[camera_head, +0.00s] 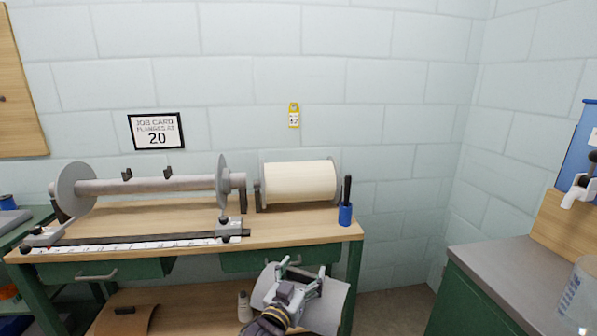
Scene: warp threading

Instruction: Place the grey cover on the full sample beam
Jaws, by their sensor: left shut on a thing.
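The full sample beam (300,182), wound with cream thread between end discs, lies on the right part of the wooden bench top. The grey cover (328,308) is a curved sheet at the bottom middle, in front of the bench. My left gripper (301,272) is shut on the grey cover and holds it below the bench-top level, apart from the beam. The gripper and wrist hide part of the cover. My right gripper is not in view.
A bare beam with two flanges (147,184) and a ruler (130,243) occupy the bench's left part. A blue pot (345,214) stands right of the full beam. A white bottle (244,307) is on the lower shelf. A grey-topped counter (505,270) is at right.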

